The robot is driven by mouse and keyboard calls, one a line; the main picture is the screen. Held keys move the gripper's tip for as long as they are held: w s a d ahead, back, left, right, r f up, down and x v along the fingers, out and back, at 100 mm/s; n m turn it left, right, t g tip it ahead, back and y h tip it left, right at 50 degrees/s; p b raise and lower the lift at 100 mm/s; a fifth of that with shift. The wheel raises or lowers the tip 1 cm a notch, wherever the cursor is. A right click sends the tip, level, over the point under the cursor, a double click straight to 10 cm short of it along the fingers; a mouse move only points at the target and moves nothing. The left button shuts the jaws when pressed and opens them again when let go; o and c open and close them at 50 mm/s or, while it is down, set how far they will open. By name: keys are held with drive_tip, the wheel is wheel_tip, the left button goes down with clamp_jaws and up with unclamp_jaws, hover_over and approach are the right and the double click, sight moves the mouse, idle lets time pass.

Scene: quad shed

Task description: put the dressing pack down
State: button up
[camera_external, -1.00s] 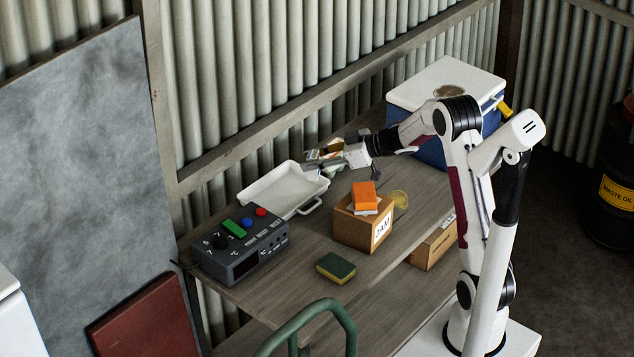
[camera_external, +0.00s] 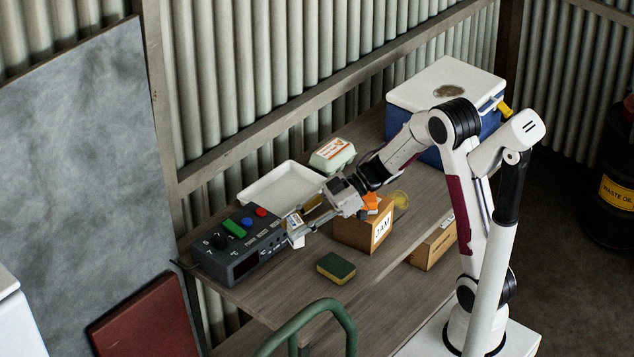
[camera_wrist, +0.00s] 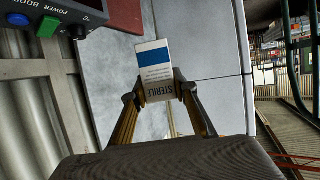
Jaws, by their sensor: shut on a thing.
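The dressing pack (camera_wrist: 154,75) is a small white packet with a blue band and the word STERILE, seen in the wrist view between my fingertips. My gripper (camera_wrist: 157,97) is shut on its lower end. In the external view my gripper (camera_external: 302,224) holds the pack (camera_external: 295,233) at the right end of the dark control box, in front of the white tray. I cannot tell how high above the bench it is.
The control box (camera_external: 238,262) with coloured buttons stands at the left. Nearby are a white tray (camera_external: 262,192), an egg carton (camera_external: 333,153), a JAM box (camera_external: 352,237) and a sponge (camera_external: 336,267). Bare bench (camera_external: 290,285) lies in front of the control box.

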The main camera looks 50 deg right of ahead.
drive_tip(key=shift+s+a+g, duration=0.3)
drive_tip(key=shift+s+a, duration=0.3)
drive_tip(key=shift+w+d+f, duration=0.1)
drive_tip(key=shift+f, duration=1.15)
wheel_tip(320, 180, down, 8)
drive_tip(key=shift+f, duration=0.25)
drive_tip(key=shift+f, duration=2.9)
drive_tip(key=shift+f, duration=0.1)
drive_tip(key=shift+f, duration=2)
